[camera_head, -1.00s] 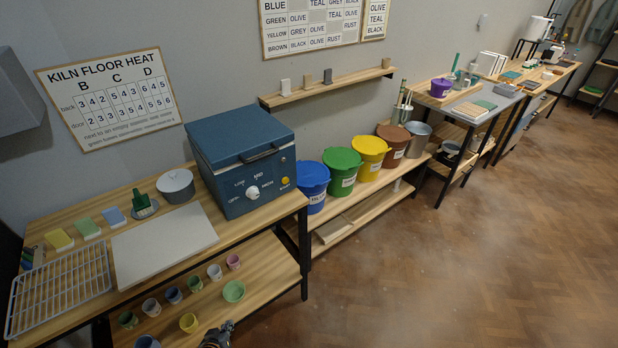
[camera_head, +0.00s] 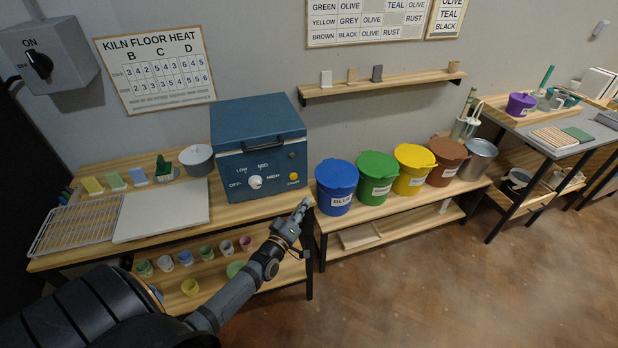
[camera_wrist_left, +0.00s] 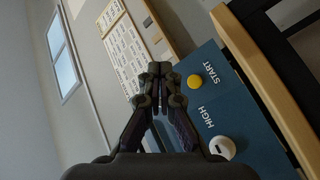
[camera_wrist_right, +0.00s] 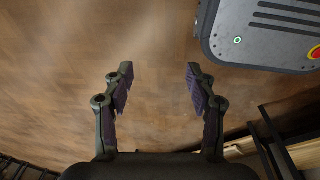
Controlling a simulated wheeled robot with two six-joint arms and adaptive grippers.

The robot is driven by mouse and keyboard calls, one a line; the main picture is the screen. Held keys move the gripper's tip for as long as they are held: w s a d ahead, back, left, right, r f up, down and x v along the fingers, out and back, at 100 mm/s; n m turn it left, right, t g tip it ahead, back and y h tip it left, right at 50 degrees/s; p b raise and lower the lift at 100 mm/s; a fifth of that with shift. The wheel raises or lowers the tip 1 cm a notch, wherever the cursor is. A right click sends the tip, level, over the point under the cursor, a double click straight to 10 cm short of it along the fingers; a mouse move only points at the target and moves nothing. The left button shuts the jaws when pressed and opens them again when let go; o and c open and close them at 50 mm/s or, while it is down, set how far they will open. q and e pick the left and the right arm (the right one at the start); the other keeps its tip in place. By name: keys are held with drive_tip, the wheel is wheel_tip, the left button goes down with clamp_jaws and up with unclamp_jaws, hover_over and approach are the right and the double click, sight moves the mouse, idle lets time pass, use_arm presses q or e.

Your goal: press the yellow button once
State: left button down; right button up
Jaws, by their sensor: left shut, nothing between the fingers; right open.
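The yellow button (camera_head: 293,176), marked START, is on the front of the blue kiln (camera_head: 230,178), right of the white dial (camera_head: 255,182). It also shows in the left wrist view (camera_wrist_left: 195,81), just right of the fingertips. My left gripper (camera_head: 303,205) is shut and empty. In the head view it appears just below and right of the button, in front of the kiln's right end, apart from the button. The left gripper also shows in its wrist view (camera_wrist_left: 160,70). My right gripper (camera_wrist_right: 160,78) is open and empty over the floor, outside the head view.
The kiln stands on a wooden table beside a pale board (camera_head: 160,212) and a wire rack (camera_head: 78,225). Small cups stand on the shelf below. A blue bucket (camera_head: 337,187) and other lidded buckets stand to the right. A switch box (camera_head: 50,55) hangs at upper left.

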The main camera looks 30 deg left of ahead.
sight(294, 176)
use_arm(q)
drive_tip(key=w+a+b, duration=0.2)
drive_tip(key=a, duration=0.1)
drive_tip(key=w+a+b, duration=0.2)
drive_tip(key=w+a, duration=0.1)
drive_tip(key=shift+a+f, duration=0.1)
drive_tip(key=shift+w+a+b, duration=0.3)
drive_tip(key=shift+a+b, duration=0.1)
use_arm(e)
drive_tip(key=shift+s+a+f, duration=0.1)
drive_tip(key=shift+a+f, duration=0.15)
drive_tip(key=shift+f, duration=0.55)
drive_tip(key=shift+s+a+f, duration=0.1)
drive_tip(key=shift+a+f, duration=0.1)
drive_tip(key=shift+f, duration=0.6)
drive_tip(key=shift+a+f, duration=0.25)
drive_tip(key=shift+f, duration=0.55)
drive_tip(key=shift+f, duration=0.15)
use_arm(q)
drive_tip(key=shift+w+a+b, duration=0.25)
drive_tip(key=shift+a+b, duration=0.05)
use_arm(e)
drive_tip(key=shift+f, duration=0.2)
